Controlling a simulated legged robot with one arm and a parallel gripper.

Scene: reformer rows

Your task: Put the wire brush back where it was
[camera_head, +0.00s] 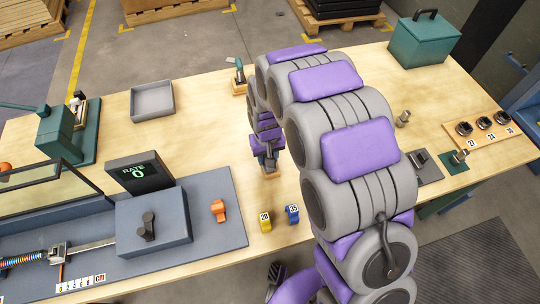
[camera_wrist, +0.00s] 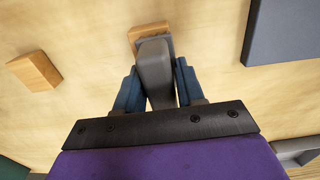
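My gripper (camera_wrist: 156,72) points down at the table in the middle. Its two blue fingers are shut on a grey handle, which I take to be the wire brush (camera_wrist: 155,75). Its bristles do not show. A small wooden block (camera_wrist: 148,30) lies just under the handle's far end; it also shows in the head view (camera_head: 270,172). I cannot tell whether the brush touches this block. A second wooden block (camera_wrist: 35,70) lies to the left in the wrist view, with nothing visible on it. In the head view my arm hides much of the brush.
A tool stands on another wooden block (camera_head: 239,88) farther back. A grey tray (camera_head: 153,101) lies left of my gripper. A teal box (camera_head: 424,43) stands back right.

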